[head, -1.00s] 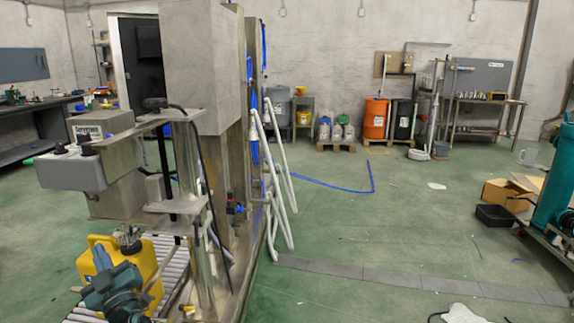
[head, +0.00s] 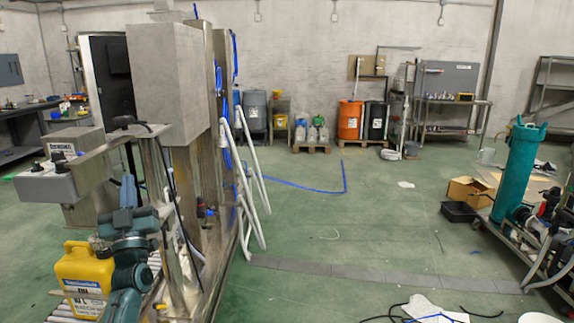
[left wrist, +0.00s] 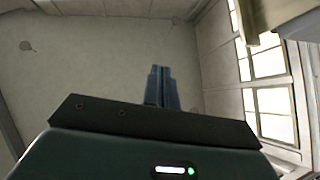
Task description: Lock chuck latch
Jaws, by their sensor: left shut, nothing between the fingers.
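The filling machine stands at the left in the head view, with a grey control box (head: 46,186) and a metal post carrying black fittings. I cannot make out the chuck or its latch for certain. A yellow jerrycan (head: 75,271) stands on rollers at the machine's foot, partly hidden by my left arm. My left gripper (head: 128,187) points up beside the can, in front of the machine's post. Its fingers show in the left wrist view (left wrist: 160,84), shut and empty, with wall and windows behind. My right gripper is not in view.
White slanted tubes (head: 252,180) stand at the machine's right side. A teal cylinder (head: 518,170) on a cart, a cardboard box (head: 466,191) and a black tray (head: 459,212) are at the right. Cables and white sheet lie at the front right. The middle floor is largely clear.

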